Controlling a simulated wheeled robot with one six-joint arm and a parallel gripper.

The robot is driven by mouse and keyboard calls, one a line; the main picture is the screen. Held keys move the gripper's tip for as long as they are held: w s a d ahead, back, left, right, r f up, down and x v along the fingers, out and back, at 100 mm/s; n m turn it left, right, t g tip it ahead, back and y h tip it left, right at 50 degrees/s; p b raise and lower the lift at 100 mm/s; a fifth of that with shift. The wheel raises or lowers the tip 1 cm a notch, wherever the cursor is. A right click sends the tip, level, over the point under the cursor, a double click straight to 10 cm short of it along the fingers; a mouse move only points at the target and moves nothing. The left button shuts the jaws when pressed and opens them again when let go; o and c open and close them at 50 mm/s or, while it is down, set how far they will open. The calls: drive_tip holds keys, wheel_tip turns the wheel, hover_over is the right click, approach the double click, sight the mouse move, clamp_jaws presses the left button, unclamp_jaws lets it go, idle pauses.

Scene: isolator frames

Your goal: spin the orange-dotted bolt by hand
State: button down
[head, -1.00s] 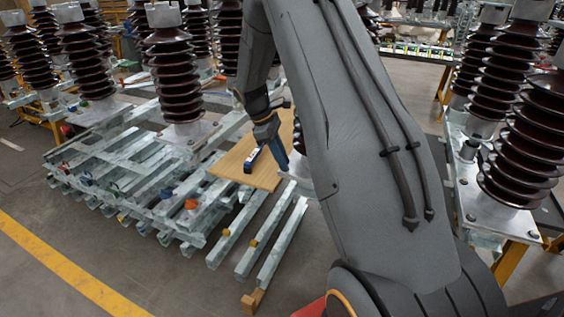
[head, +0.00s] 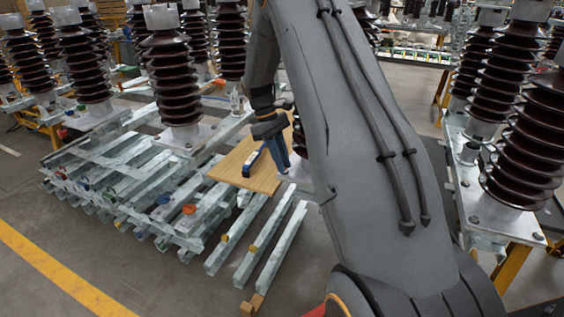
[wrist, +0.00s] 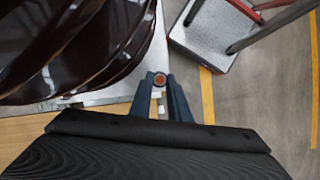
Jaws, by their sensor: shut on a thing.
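The orange-dotted bolt (wrist: 159,79) shows in the wrist view as a small round end with an orange-brown face in a dark ring. It sits between the tips of my gripper (wrist: 159,84), whose two blue fingers are shut on it. It is beside a pale metal plate, close to a dark brown ribbed insulator (wrist: 85,45). In the head view my gripper (head: 279,160) points down beside the wooden board (head: 262,183). My own arm covers the area to its right, and I cannot make out the bolt there.
A small blue and white object (head: 252,163) lies on the board. Galvanized steel beams (head: 150,180) with coloured markers are stacked at the left. Tall brown insulators (head: 172,75) stand close behind. In the wrist view, a grey platform with red and dark bars (wrist: 225,35) stands at the upper right.

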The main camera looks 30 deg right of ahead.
drive_tip(key=c, duration=1.7)
unclamp_jaws()
drive_tip(key=shift+o, duration=0.2)
drive_tip(key=b+v, duration=0.2)
drive_tip(key=v, duration=0.6)
drive_tip(key=shift+s, duration=0.1)
